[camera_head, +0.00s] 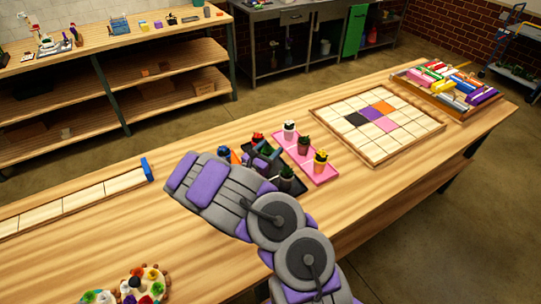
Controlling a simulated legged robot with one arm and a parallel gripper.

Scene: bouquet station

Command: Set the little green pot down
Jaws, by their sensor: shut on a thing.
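My gripper (265,158) is over the middle of the table, shut on the little green pot. The arm and jaws hide most of that pot; only a bit of green shows between the dark fingers. A pink tray (322,177) with several small potted plants is just to the right of my gripper. A dark tray (294,192) is beside it, partly behind my arm. A dark pot with a green plant (286,178) stands there, close to my gripper. I cannot tell whether the held pot touches a tray.
A wooden grid board (390,150) with coloured squares lies to the right. A crate (478,99) of coloured bars is at the far right. A long strip (75,203) with a blue end block is at left. Bare table lies between.

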